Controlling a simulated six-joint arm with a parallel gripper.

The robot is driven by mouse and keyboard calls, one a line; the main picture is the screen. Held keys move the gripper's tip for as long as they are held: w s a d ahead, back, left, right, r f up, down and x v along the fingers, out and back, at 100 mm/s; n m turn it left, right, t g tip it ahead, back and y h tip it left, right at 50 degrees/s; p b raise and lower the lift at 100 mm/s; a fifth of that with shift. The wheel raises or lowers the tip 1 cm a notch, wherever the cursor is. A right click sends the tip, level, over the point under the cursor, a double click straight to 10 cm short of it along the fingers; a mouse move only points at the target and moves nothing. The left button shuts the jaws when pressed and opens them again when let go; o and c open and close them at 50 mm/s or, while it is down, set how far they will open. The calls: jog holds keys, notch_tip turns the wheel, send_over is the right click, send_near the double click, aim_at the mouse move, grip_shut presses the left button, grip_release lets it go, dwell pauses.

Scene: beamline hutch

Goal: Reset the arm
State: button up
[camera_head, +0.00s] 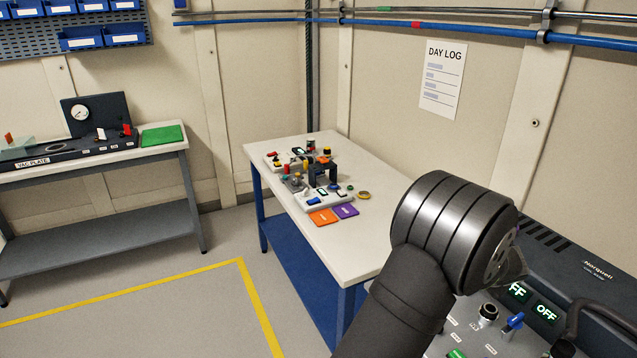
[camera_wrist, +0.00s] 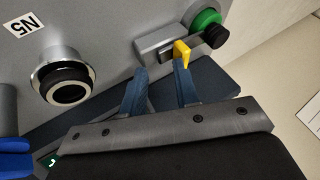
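My gripper (camera_wrist: 160,70) shows in the wrist view with its two blue-grey fingers apart and nothing held between them. A yellow lever tab (camera_wrist: 181,52) on a grey block lies just beyond the right fingertip; I cannot tell whether they touch. In the head view my dark arm fills the lower middle right, and I cannot make out the gripper there.
A grey cabinet (camera_head: 590,270) with OFF displays and a blue-handled valve (camera_head: 513,322) stands at the right. The wrist view shows a round black-ringed port (camera_wrist: 68,82) and a green knob (camera_wrist: 205,22). A white-topped table (camera_head: 380,237) with several small fixtures stands behind my arm.

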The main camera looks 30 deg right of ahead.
jog(key=o, duration=0.4)
jog(key=shift+w+r, duration=0.15)
jog(key=shift+w, duration=0.05)
jog(key=shift+c, duration=0.2)
jog(key=shift+o, duration=0.8)
jog(key=shift+w+r, duration=0.1)
jog(key=shift+r, duration=0.05)
jog(key=o, duration=0.7)
jog(key=r, duration=0.1)
jog(key=w+r, duration=0.1)
jog(key=a+r, duration=0.1)
jog(key=shift+w+r, duration=0.15)
jog(key=shift+r, duration=0.25)
jog(key=shift+o, duration=0.2)
jog(key=s+a+r+g, duration=0.1)
jog(key=a+r+g, duration=0.15)
jog(key=r, duration=0.55)
jog(key=s+a+r+g, duration=0.1)
jog(key=a+r, duration=0.3)
jog(key=r, duration=0.5)
jog(key=x, duration=1)
jog(key=shift+a+m+y, duration=0.3)
jog(key=shift+a+m, duration=0.1)
jog(key=shift+w+f, duration=0.1)
jog(key=shift+f, duration=0.05)
jog(key=v, duration=1)
